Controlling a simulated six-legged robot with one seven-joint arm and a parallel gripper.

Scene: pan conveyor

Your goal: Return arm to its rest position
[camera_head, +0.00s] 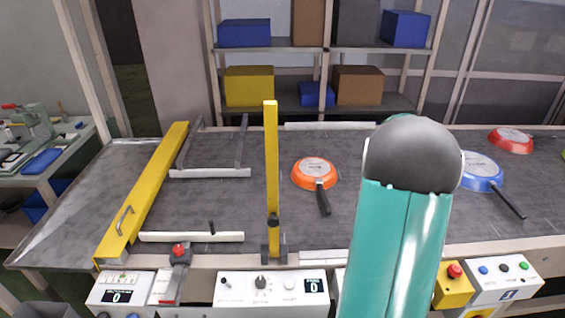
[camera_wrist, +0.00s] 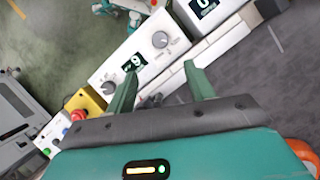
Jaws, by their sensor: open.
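My gripper (camera_wrist: 162,92) shows in the wrist view with its two green fingers apart and nothing between them. It hangs over the conveyor's front edge, with a white control box (camera_wrist: 140,62) with knobs beyond the fingertips. In the head view my arm's green link and dark rounded joint rise at the right of centre, and the gripper itself is hidden there. An orange pan (camera_head: 313,174) lies on the conveyor (camera_head: 365,143), left of my arm, its dark handle toward the front. A blue pan (camera_head: 481,171) and a red pan (camera_head: 511,140) lie to the right.
A yellow upright post (camera_head: 271,170) and a long yellow bar (camera_head: 150,190) cross the conveyor at left. White control boxes (camera_head: 271,287) line the front edge, with a yellow emergency-stop box (camera_head: 453,286) at right. Shelves with coloured boxes (camera_head: 249,86) stand behind.

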